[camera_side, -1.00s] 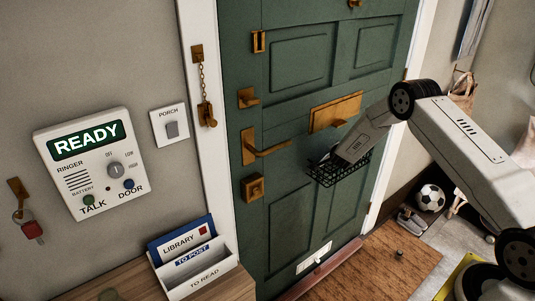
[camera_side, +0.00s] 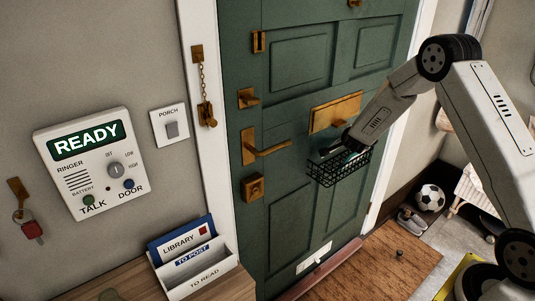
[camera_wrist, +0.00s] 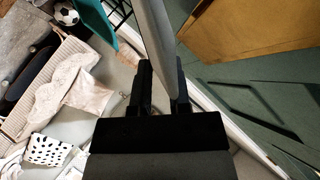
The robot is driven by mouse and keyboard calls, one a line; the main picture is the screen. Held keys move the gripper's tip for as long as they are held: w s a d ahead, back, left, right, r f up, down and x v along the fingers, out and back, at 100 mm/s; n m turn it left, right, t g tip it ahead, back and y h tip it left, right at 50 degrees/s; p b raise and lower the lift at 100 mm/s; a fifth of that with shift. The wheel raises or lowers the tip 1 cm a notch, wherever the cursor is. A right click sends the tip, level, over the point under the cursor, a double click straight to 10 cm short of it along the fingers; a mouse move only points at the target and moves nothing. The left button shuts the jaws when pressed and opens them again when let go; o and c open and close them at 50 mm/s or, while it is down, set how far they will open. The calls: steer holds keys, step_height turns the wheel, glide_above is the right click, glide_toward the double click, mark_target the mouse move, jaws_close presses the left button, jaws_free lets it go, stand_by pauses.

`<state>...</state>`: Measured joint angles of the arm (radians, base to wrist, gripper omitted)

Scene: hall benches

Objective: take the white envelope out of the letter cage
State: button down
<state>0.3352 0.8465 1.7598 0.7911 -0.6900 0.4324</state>
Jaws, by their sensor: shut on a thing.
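The black wire letter cage (camera_side: 340,172) hangs on the green door below the brass letter plate (camera_side: 336,112). My gripper (camera_side: 346,147) is at the top of the cage in the side view. In the wrist view my gripper (camera_wrist: 162,78) is shut on a pale, thin, flat piece, seen nearly edge-on, which looks like the white envelope (camera_wrist: 157,38). How much of it is still inside the cage I cannot tell. A teal flat piece (camera_wrist: 97,20) shows left of it in the wrist view, and a little teal shows at the cage in the side view.
The brass door handle (camera_side: 262,149) sticks out left of the cage. A letter rack (camera_side: 200,272) stands on the wooden shelf at lower left. A doormat (camera_side: 385,262) and a football (camera_side: 430,197) are on the floor. Pale cloth (camera_wrist: 70,90) shows left in the wrist view.

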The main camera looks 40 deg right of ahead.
steer(key=s+a+r, duration=0.3)
steer(key=s, duration=0.5)
steer(key=shift+a+r, duration=0.2)
steer(key=shift+r, duration=0.1)
steer(key=shift+w+a+r, duration=0.1)
stand_by(0.4)
